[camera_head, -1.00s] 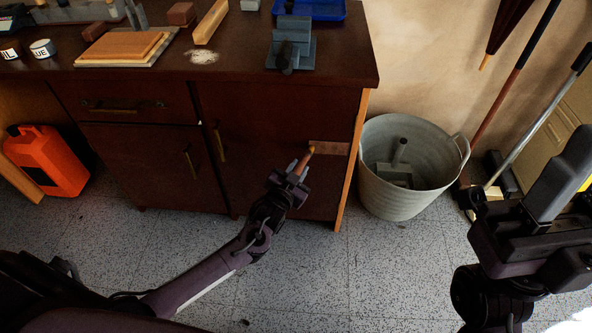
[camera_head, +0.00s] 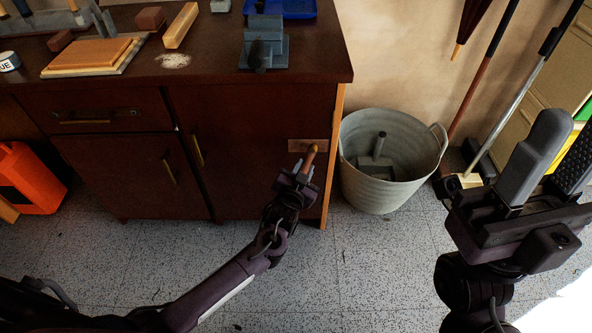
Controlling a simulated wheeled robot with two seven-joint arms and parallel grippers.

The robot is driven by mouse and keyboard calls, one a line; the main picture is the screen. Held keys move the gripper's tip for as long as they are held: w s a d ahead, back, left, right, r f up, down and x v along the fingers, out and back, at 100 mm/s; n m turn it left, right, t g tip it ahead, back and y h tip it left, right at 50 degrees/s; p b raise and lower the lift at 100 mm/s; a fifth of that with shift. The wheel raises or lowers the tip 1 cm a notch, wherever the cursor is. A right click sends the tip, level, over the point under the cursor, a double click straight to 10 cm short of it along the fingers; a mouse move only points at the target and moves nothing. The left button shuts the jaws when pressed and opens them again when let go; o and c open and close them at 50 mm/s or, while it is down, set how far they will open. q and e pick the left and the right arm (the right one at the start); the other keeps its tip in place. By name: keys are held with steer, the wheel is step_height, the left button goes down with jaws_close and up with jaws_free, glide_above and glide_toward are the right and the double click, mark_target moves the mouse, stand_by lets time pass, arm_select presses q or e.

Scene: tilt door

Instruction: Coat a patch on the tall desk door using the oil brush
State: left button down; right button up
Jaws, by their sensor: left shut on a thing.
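The dark brown desk's right door (camera_head: 245,130) carries a lighter brown rectangular patch (camera_head: 299,146) near its right edge.
A grey bucket (camera_head: 385,190) with a grey block tool inside stands right of the desk. Long-handled tools lean on the wall behind it. A vise (camera_head: 265,45), wooden boards (camera_head: 90,56) and blocks lie on the desktop. An orange can (camera_head: 30,180) stands at left. The floor in front is clear.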

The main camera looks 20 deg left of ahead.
arm_select(q)
steer(key=shift+d+r+p, duration=0.1)
steer(key=shift+d+p, duration=0.2)
steer(key=shift+p, duration=0.45)
steer(key=s+a+p, duration=0.2)
steer(key=a+p, duration=0.1)
steer(key=a, duration=0.4)
steer(key=shift+a, duration=0.4)
stand_by(0.7)
steer(key=shift+s+d+p, duration=0.3)
steer(key=shift+s+p, duration=0.25)
steer(key=shift+s, duration=0.4)
steer(key=shift+s+d+p, duration=0.3)
steer(key=shift+s+p, duration=0.3)
steer(key=shift+s, duration=0.35)
steer(key=shift+s+d+p, duration=0.3)
steer(key=shift+s+p, duration=0.25)
steer(key=shift+s, duration=0.4)
